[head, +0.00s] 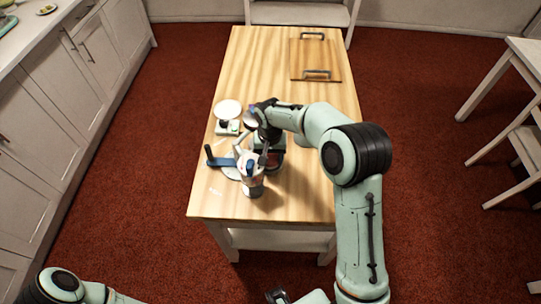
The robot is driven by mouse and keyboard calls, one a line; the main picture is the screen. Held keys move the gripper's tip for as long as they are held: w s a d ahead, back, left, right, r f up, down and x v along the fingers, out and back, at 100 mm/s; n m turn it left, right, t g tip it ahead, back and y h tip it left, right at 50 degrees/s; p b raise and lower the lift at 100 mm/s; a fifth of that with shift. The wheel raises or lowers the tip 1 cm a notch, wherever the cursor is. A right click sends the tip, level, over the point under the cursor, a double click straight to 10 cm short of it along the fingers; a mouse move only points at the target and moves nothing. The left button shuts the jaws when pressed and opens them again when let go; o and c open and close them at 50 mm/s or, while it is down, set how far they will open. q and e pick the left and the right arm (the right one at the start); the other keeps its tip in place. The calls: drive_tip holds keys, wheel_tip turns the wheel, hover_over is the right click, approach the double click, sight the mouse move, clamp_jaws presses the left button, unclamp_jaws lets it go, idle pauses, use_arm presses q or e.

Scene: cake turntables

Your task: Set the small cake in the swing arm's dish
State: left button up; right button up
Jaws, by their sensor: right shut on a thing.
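My right gripper (264,150) points down over the near left part of the wooden table. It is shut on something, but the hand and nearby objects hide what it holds. Just in front of it stands a small silver-grey pot-like object (252,184). A blue arm with a dark upright knob (211,156) reaches left from a pale round disc (231,173) beside it. Behind and to the left is a white round plate (229,109) on a small stand (228,128). I cannot make out the small cake or tell which part is the swing arm's dish. My left gripper cannot be made out clearly.
The wooden table (312,190) is clear along its right side and near edge. A board with dark handles (315,60) lies at its far right. A white counter (60,70) runs along the left. A white table and chair stand at the right.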

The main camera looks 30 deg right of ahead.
sight(270, 159)
drive_tip(key=shift+s+f, duration=0.25)
drive_tip(key=shift+f, duration=0.45)
drive_tip(key=o, duration=1)
drive_tip(key=shift+d, duration=0.1)
drive_tip(key=shift+r, duration=0.35)
drive_tip(key=r, duration=0.4)
drive_tip(key=r+p, duration=0.1)
drive_tip(key=r, duration=0.8)
drive_tip(key=shift+a, duration=0.25)
drive_tip(key=shift+f, duration=0.1)
